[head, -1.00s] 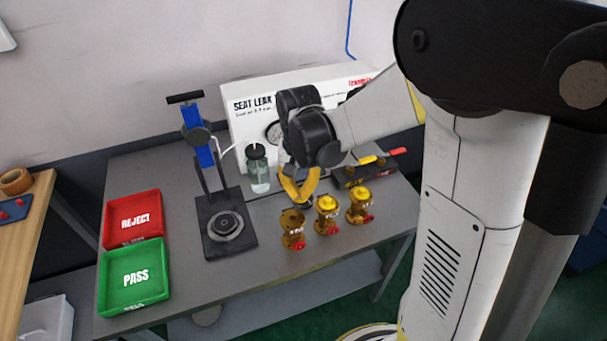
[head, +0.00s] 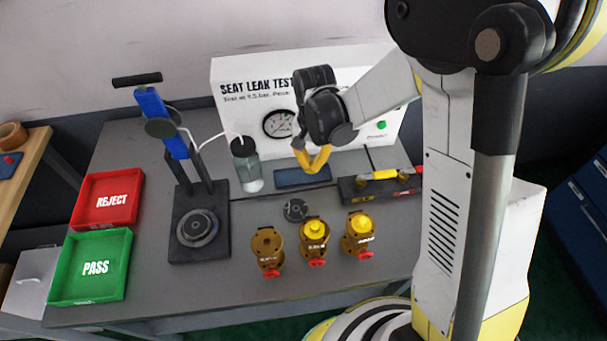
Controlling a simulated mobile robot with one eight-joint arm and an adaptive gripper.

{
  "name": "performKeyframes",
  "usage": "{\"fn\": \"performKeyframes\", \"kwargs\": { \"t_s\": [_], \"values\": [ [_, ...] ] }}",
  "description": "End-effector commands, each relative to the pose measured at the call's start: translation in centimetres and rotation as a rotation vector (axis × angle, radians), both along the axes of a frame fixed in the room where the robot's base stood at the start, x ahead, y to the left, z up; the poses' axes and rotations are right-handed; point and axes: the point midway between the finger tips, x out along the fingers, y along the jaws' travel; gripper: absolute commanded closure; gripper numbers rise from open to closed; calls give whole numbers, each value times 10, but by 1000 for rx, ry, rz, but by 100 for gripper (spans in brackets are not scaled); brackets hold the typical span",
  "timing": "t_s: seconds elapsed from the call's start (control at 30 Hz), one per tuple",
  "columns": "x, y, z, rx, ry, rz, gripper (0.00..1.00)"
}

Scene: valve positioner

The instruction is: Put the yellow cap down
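My gripper (head: 316,168) has yellow fingers pointing down, in the head view, over or in front of a small dark blue tray (head: 300,179). The fingertips look close together, but I cannot tell whether they hold anything. No separate yellow cap can be made out between the yellow fingers. Three brass valves with red handles stand in a row at the front. The left valve (head: 267,250) has an open, uncapped top. The middle valve carries a yellow cap (head: 314,229), and the right valve carries another yellow cap (head: 360,222).
A dark disc (head: 296,210) lies behind the valves. A clamp stand (head: 187,225) and a water bottle (head: 246,166) stand left of my gripper. The seat leak tester (head: 240,110) is behind. Red REJECT (head: 107,199) and green PASS (head: 90,267) trays are at left. A dark fixture (head: 380,188) is at right.

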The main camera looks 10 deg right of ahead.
Motion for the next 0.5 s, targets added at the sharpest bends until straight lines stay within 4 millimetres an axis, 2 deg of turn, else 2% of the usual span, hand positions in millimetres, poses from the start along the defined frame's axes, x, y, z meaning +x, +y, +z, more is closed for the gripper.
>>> {"fn": "performKeyframes", "kwargs": {
  "t_s": [0.03,0.2,0.33,0.5],
  "values": [
    [6,8,-9,0,0,1,100],
    [17,21,-17,0,0,0,100],
    [19,22,-25,0,0,-2,100],
    [18,22,-53,0,0,-1,100]
  ]
}}
